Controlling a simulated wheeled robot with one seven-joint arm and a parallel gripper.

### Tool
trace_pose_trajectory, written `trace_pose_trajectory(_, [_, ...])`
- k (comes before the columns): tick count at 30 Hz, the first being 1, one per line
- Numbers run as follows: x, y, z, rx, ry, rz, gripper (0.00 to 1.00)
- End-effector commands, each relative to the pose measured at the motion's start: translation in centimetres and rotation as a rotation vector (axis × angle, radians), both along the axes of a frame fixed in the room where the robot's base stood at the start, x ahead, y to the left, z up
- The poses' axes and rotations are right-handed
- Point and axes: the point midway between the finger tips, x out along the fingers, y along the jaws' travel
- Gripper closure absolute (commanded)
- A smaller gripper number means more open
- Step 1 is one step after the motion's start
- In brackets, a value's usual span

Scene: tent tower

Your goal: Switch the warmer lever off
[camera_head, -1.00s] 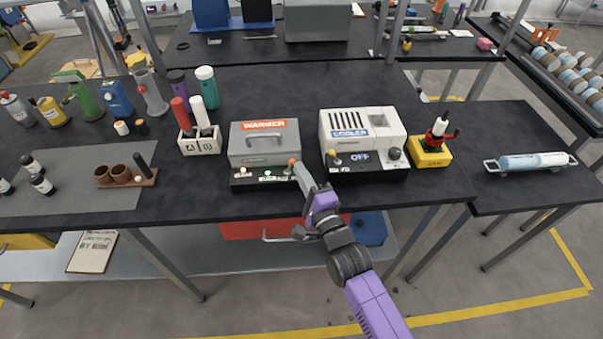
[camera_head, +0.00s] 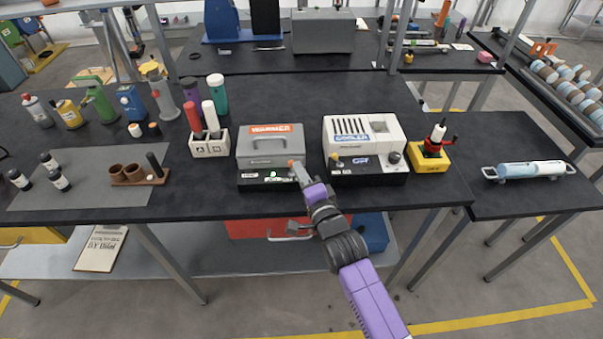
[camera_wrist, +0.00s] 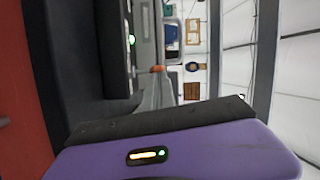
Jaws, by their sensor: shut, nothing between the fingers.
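The warmer (camera_head: 270,143) is a grey box with an orange label and a handle, standing on a black base on the table. A green light (camera_head: 273,175) glows on its base front; it also shows in the wrist view (camera_wrist: 131,39). The warmer lever's orange knob (camera_head: 290,162) is at the base's right end. My gripper (camera_head: 298,168) is shut and empty, with its tips right at the knob. In the wrist view the knob (camera_wrist: 157,69) shows just beyond the fingertips (camera_wrist: 156,80). Whether they touch it I cannot tell. The lever's shaft is hidden.
The white cooler (camera_head: 363,135) with its own lever (camera_head: 335,157) stands close to the right of my gripper. A white holder (camera_head: 209,147) with red and white sticks is left of the warmer. The table front (camera_head: 220,200) is clear.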

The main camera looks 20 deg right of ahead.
Motion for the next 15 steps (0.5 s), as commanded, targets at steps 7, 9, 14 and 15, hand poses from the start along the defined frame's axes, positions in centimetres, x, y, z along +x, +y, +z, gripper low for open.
trace_pose_trajectory(7, [0.14,0.22,0.34,-0.113,0.033,0.001,1.00])
trace_pose_trajectory(9, [0.19,0.38,0.34,-0.154,0.046,0.001,1.00])
trace_pose_trajectory(14, [0.34,0.85,0.37,-0.252,0.078,0.001,1.00])
trace_pose_trajectory(15, [0.37,0.94,0.42,-0.273,0.084,0.001,1.00])
